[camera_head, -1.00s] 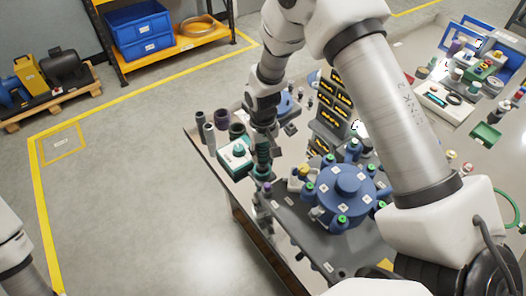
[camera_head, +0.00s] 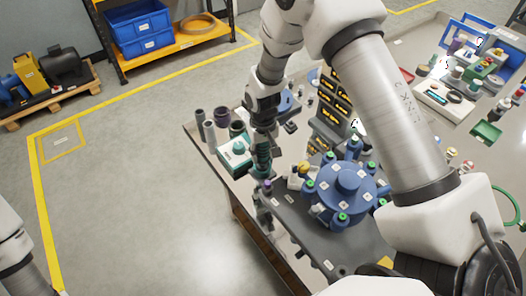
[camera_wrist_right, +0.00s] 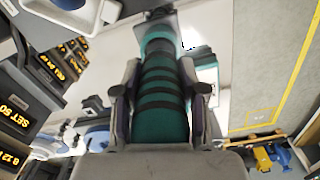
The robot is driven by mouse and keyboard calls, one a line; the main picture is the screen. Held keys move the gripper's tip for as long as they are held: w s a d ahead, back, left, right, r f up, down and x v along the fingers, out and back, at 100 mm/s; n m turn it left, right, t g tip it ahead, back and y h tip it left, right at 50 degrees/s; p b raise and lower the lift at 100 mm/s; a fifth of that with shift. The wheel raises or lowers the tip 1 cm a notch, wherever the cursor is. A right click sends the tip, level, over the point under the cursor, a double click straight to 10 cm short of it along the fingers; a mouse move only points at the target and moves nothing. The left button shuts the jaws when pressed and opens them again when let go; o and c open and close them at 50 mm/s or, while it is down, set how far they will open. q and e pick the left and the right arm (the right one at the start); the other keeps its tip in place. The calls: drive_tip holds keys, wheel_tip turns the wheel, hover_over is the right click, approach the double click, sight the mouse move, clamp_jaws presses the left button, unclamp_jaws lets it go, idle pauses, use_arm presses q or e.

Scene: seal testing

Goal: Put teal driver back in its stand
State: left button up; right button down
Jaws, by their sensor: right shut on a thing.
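The teal driver (camera_wrist_right: 165,100), with dark bands around its body, is between the two fingers of my right gripper (camera_wrist_right: 160,100) in the right wrist view. My right gripper (camera_head: 262,138) is shut on it. In the head view the driver (camera_head: 262,160) hangs roughly upright below the gripper, over the table's left part. A grey holder (camera_head: 265,208) with a purple-topped item (camera_head: 267,186) stands just below it in the picture; I cannot tell surely whether this is the stand, or whether the driver touches it. My left gripper is out of view.
A white and teal box (camera_head: 234,154) and several dark cylinders (camera_head: 221,117) stand left of the driver. A blue round fixture (camera_head: 346,190) with green-topped parts stands to the right. A dark rack with yellow labels (camera_head: 333,100) is behind it.

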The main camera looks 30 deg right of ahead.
drive_tip(key=shift+f, duration=0.1)
idle(0.4)
drive_tip(key=c, duration=0.6)
unclamp_jaws()
drive_tip(key=shift+o, duration=0.2)
wheel_tip(320, 180, up, 9)
drive_tip(key=p, duration=0.8)
